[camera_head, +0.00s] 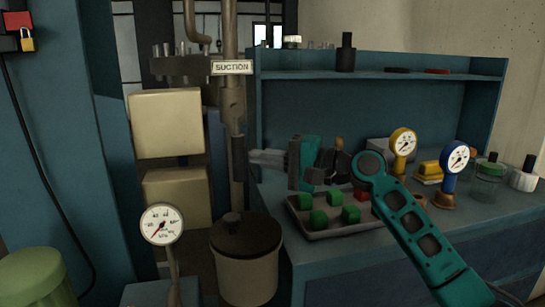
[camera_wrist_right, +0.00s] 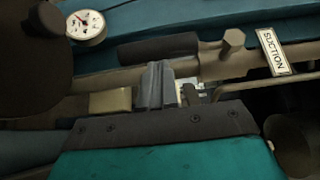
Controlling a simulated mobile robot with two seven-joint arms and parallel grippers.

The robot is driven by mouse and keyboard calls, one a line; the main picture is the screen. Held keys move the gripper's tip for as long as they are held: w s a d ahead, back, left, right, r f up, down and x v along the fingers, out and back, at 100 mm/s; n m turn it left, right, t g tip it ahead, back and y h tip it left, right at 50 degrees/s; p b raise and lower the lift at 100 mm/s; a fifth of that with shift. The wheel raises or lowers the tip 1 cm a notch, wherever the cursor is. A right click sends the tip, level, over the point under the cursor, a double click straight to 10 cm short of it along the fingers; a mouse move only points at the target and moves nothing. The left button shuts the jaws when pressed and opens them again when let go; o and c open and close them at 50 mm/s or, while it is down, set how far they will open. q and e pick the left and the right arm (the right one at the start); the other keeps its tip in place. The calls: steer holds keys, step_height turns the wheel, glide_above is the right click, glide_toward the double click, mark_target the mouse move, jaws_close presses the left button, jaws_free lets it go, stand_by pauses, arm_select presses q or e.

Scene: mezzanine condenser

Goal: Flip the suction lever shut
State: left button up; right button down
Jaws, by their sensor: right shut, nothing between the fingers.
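The suction line is an upright brown pipe (camera_head: 231,30) with a white SUCTION label (camera_head: 232,67); the label also shows in the right wrist view (camera_wrist_right: 272,52). A lever with a dark grip (camera_head: 237,158) lies along the pipe, pointing down in the head view; the grip also shows in the right wrist view (camera_wrist_right: 158,48). My right gripper (camera_head: 254,158) points left, its tips close to the grip. Its fingers (camera_wrist_right: 157,75) are shut and empty. I cannot tell whether they touch the lever. My left gripper is not in view.
A lidded pot (camera_head: 246,272) stands below the pipe, and a pressure gauge (camera_head: 161,224) is left of it. A tray (camera_head: 322,233) with green and red blocks lies on the bench under my right arm. Yellow (camera_head: 403,141) and blue (camera_head: 455,158) gauges stand farther right.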

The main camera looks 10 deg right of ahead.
mark_target(236, 168)
stand_by(0.3)
steer(key=a+m+t+y+b, duration=0.1)
steer(key=a+f+m+t+y+b, duration=0.1)
steer(key=a+m+b, duration=0.1)
steer(key=a+m+t+y+b, duration=0.1)
steer(key=a+t+b, duration=0.1)
steer(key=shift+a+f, duration=0.15)
steer(key=shift+f, duration=0.15)
steer(key=a+r+m+t, duration=0.1)
steer(key=a+r+m, duration=0.1)
steer(key=a+r, duration=0.4)
steer(key=shift+a+r+t, duration=0.25)
steer(key=shift+a+t, duration=0.15)
steer(key=shift+a, duration=0.85)
